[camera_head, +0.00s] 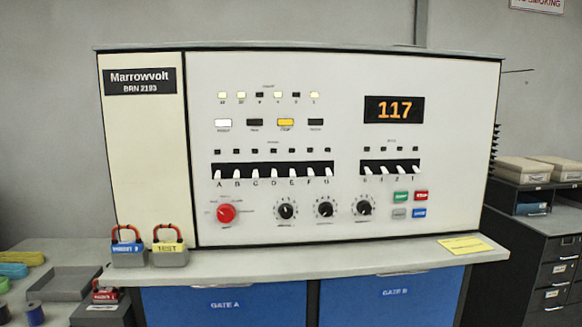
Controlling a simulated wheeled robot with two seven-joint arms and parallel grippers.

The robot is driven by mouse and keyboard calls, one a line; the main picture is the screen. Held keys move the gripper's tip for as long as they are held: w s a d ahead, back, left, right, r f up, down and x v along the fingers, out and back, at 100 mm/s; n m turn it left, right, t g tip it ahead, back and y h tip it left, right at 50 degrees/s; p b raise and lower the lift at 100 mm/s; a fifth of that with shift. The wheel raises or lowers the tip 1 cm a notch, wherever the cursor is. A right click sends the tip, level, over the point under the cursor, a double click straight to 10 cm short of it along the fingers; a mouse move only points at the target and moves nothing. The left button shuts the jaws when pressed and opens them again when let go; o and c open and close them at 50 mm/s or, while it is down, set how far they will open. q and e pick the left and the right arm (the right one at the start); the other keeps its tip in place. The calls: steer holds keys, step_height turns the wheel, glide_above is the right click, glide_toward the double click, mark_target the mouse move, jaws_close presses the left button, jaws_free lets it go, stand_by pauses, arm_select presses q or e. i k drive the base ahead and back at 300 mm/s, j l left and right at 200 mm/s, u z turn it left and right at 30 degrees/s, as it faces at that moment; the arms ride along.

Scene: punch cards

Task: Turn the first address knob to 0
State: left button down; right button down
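A pale console (350,70) marked "Marrowvolt BRN 2193" fills the middle of the head view. Three black knobs sit in a row low on its panel: a left one (286,211), a middle one (326,209) and a right one (364,207). Small marks ring each knob. Their labels and exact settings are too small to read, so I cannot tell which is the first address knob or where it points. A red knob (226,213) sits further left. An orange display (395,110) reads 117. Neither of my grippers is in view.
White lever switches (273,173) line the panel above the knobs. Coloured buttons (400,196) sit right of them. A narrow ledge (330,262) runs below, with two padlock-like blocks (168,255) at its left end and a yellow card (466,245) at its right.

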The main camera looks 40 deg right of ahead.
mark_target(286, 210)
steer(key=k+z, duration=0.1)
steer(key=z, duration=1.55)
